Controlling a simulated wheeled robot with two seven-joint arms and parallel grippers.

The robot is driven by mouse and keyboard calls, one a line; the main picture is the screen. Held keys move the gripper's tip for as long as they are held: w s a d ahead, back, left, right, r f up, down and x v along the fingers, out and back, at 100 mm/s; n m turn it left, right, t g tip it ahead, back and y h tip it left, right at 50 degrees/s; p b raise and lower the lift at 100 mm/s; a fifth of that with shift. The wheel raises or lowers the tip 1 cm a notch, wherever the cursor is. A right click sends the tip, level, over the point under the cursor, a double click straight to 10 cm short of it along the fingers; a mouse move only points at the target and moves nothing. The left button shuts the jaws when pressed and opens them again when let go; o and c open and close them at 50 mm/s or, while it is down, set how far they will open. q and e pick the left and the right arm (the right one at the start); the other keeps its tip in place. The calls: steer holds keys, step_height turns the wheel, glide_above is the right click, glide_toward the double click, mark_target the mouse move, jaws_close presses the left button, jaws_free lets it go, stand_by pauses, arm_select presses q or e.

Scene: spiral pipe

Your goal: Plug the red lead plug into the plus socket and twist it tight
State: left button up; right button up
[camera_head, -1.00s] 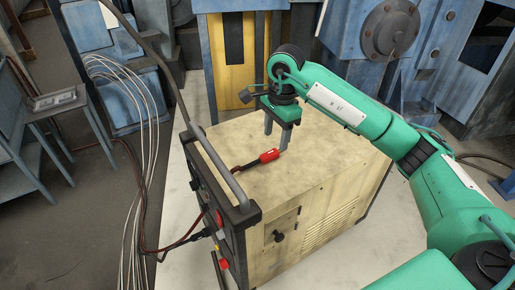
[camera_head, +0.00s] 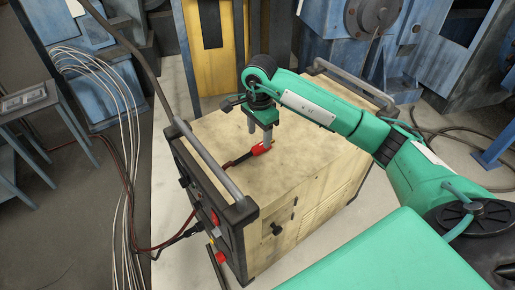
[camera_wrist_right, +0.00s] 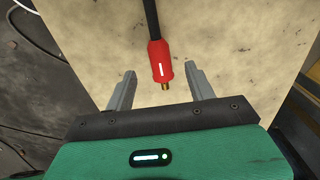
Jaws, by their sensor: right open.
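The red lead plug (camera_head: 260,149) lies on top of the tan welder cabinet (camera_head: 310,160), with its black cable running toward the front panel. My right gripper (camera_head: 259,142) is open above the cabinet top, fingers pointing down at the plug. In the right wrist view the plug (camera_wrist_right: 161,62) lies ahead of and between the two open fingers (camera_wrist_right: 160,82), its brass tip toward the gripper. Neither finger appears to touch it. The front panel (camera_head: 210,212) carries red sockets, seen at a steep angle; I cannot tell which is plus. My left gripper is not in view.
A grey handle bar (camera_head: 208,160) runs along the cabinet's front edge, and another bar (camera_head: 352,82) along the back. White cables (camera_head: 122,150) hang at the left. The cabinet top around the plug is clear.

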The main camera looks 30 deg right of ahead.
mark_target(258, 146)
steer(key=shift+a+f, duration=0.1)
steer(key=shift+f, duration=0.15)
steer(key=f, duration=0.1)
steer(key=f+p, duration=0.1)
steer(key=f, duration=0.2)
steer(key=shift+s+a, duration=0.1)
steer(key=shift+a, duration=0.15)
steer(key=shift+f+p, duration=0.3)
steer(key=shift+f, duration=0.1)
steer(key=c, duration=1.1)
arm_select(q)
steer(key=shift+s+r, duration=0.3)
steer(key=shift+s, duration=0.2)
